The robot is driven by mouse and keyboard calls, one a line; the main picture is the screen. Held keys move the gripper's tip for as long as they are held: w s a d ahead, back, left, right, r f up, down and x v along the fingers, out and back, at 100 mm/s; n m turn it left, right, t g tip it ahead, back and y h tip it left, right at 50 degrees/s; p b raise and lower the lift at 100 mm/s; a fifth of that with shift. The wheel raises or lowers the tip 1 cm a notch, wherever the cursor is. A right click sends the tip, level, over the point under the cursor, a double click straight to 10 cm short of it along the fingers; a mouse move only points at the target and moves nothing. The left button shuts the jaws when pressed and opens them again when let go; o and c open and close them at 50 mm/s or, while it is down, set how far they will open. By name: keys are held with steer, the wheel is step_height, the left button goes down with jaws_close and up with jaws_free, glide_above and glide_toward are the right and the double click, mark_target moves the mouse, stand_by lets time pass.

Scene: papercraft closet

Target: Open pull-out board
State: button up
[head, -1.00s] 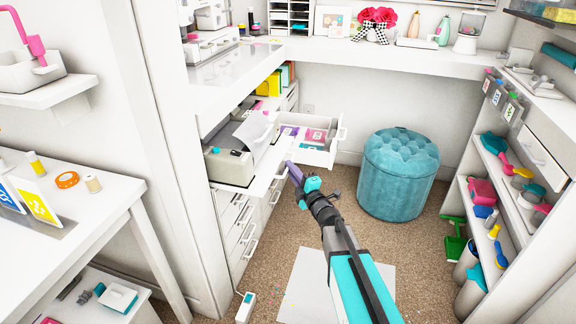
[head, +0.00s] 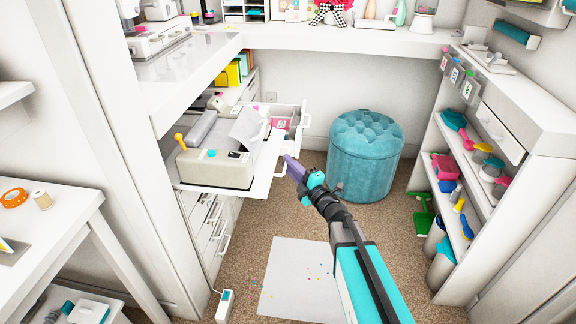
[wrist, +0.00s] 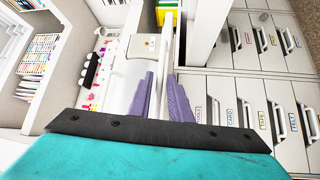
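The pull-out board (head: 262,182) is a thin white shelf standing out from under the left counter. A grey-beige machine (head: 215,168) with a yellow-knobbed lever and a sheet of paper rests on it. My gripper (head: 289,163) is at the board's outer right edge. In the wrist view, the purple fingers of my gripper (wrist: 162,95) lie on either side of the board's thin white edge (wrist: 167,60), closed on it. The exact contact is partly hidden by the fingers.
An open drawer (head: 288,122) stands behind the board. Closed white drawers (head: 205,225) are below it. A teal tufted stool (head: 365,155) stands behind and right of my gripper. A shelf unit (head: 485,180) lines the right. Open carpet with a pale mat (head: 310,275) lies between.

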steer(key=shift+o, duration=0.7)
steer(key=shift+s+a, duration=0.1)
steer(key=shift+a, duration=0.25)
steer(key=p+v, duration=0.3)
steer(key=v, duration=1)
steer(key=shift+s+d, duration=0.25)
steer(key=shift+f, duration=0.1)
